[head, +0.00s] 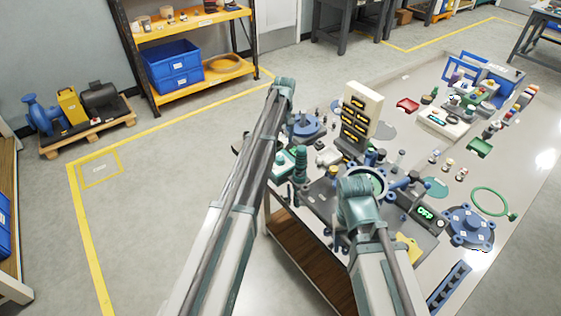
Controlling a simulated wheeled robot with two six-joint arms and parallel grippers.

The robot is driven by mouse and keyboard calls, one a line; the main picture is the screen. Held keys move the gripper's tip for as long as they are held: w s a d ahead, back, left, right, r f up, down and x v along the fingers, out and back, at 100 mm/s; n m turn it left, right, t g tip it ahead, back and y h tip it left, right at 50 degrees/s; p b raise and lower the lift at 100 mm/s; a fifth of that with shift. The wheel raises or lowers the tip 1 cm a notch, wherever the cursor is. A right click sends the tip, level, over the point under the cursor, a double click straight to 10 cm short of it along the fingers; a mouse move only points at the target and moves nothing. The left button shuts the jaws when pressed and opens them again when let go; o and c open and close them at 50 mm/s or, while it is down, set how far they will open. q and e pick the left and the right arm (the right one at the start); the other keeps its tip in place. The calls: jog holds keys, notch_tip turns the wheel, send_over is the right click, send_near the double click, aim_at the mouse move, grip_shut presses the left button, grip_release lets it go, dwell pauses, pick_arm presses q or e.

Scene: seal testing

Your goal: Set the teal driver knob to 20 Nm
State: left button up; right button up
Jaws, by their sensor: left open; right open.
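My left arm (240,190) rises from the bottom to a teal joint (283,88) in front of the bench's left edge. My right arm (385,285) ends in a teal joint (354,205) over the front of the bench. I cannot make out the fingers of either gripper; the arms hide them. A dark teal ribbed upright piece (300,165) stands at the bench's left side, next to a teal-topped box (284,160). I cannot tell whether either is the driver knob, and no Nm scale is readable.
The bench (405,220) is crowded with small parts. A device with a green display (425,213) sits right of my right arm. A cream rack (360,112) stands at the back left. A blue flanged part (470,225) and a green ring (489,201) lie at the right.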

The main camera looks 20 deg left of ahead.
aim_at(280, 157)
pick_arm(q)
notch_tip(280, 157, down, 8)
jog(key=b, duration=0.7)
jog(key=shift+s+a+f, duration=0.1)
jog(key=shift+a+f, duration=0.05)
jog(key=shift+f, duration=0.05)
grip_shut()
